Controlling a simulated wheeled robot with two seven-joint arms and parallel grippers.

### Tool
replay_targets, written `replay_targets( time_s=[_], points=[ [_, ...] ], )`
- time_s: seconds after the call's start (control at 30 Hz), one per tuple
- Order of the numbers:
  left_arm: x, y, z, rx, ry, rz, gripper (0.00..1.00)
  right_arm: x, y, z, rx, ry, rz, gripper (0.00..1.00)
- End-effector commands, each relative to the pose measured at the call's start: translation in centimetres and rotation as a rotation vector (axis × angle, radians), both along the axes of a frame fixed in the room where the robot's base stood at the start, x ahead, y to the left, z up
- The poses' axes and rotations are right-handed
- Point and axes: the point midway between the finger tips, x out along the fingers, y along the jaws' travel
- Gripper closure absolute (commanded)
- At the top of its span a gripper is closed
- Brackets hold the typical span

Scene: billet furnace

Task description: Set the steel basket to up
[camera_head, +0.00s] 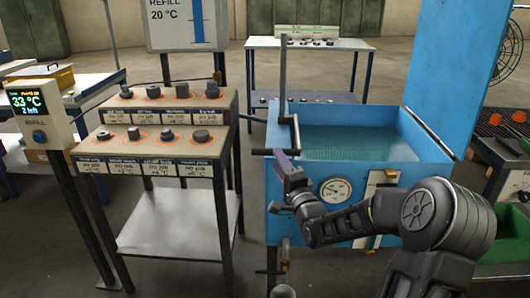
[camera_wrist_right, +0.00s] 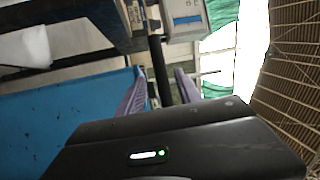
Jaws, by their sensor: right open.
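The blue tank (camera_head: 330,170) stands right of centre in the head view, with its lid raised and teal liquid (camera_head: 350,140) inside. A faint mesh pattern shows in the liquid; I cannot tell the steel basket's outline. A dark upright post (camera_head: 283,75) with a black handle bar (camera_head: 262,151) stands at the tank's left front corner. My right gripper (camera_head: 281,163) is open just below and beside the bar. In the right wrist view a dark post (camera_wrist_right: 159,70) lies between its purple fingers (camera_wrist_right: 160,92), apparently without being gripped. My left gripper is not in view.
A two-tier stand (camera_head: 165,150) with several dark billets is left of the tank. A display post (camera_head: 40,110) reads 33 °C. A round gauge (camera_head: 335,189) is on the tank front. A green bin (camera_head: 508,235) and a rack with glowing billets (camera_head: 497,120) are at right.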

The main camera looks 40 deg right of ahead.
Motion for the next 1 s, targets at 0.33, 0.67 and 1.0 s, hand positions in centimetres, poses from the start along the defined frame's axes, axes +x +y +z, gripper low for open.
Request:
replay_targets(
  time_s=[0.33, 0.67, 1.0],
  points=[
    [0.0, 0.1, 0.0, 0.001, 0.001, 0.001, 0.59, 0.0, -0.1, 0.2, 0.001, -0.004, 0.001, 0.59],
    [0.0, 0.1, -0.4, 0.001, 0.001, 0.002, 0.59, 2.8, -0.7, 0.6, 0.002, -0.007, 0.002, 0.59],
    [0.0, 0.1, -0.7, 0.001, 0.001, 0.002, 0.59, 7.1, -1.8, 1.4, 0.002, -0.005, 0.000, 0.59]
  ],
)
